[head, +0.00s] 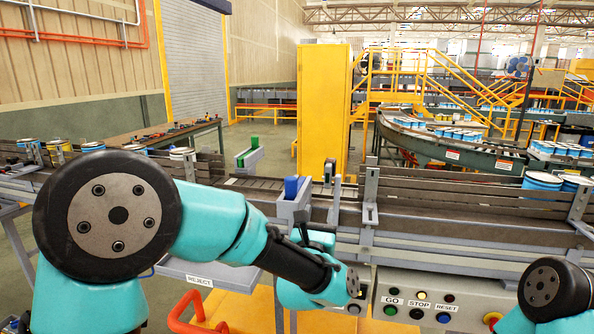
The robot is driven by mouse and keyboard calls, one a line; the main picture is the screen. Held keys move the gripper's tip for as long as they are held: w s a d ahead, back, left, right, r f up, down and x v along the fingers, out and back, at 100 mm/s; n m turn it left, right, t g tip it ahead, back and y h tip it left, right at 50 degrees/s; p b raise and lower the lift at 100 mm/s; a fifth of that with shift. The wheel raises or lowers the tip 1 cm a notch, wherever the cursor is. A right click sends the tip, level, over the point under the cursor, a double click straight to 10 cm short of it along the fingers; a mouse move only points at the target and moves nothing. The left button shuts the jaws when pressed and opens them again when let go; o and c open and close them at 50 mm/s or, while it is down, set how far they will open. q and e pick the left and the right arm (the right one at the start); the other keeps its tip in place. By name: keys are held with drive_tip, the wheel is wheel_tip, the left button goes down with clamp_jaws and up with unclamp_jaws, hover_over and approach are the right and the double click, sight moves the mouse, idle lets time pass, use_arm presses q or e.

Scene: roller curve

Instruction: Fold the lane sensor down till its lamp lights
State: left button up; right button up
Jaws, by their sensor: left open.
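My left arm reaches in from the left, and its wrist bends in front of the near side of the roller lane (270,185). My left gripper (304,233) is open, small and mostly hidden behind my wrist; I see nothing between its fingers. A grey post with a blue block (291,188) stands just above and beyond it. A small dark box (329,169) stands upright at the lane; it may be the lane sensor, but I cannot tell surely. No lit lamp shows on it. My right gripper is out of view; only part of that arm shows at lower right.
A panel (455,283) with GO, STOP and RESET buttons sits at lower right; the lamp above STOP looks pale or lit. A green block (249,146) on a grey post stands across the lane. A yellow cabinet (322,105) stands behind. Blue cans (541,180) stand at right.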

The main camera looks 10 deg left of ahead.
sight(328, 171)
use_arm(q)
drive_tip(key=shift+s+f, duration=0.2)
drive_tip(key=shift+s, duration=0.1)
drive_tip(key=shift+w, duration=0.1)
drive_tip(key=x, duration=1.7)
drive_tip(key=shift+w+r, duration=0.15)
clamp_jaws()
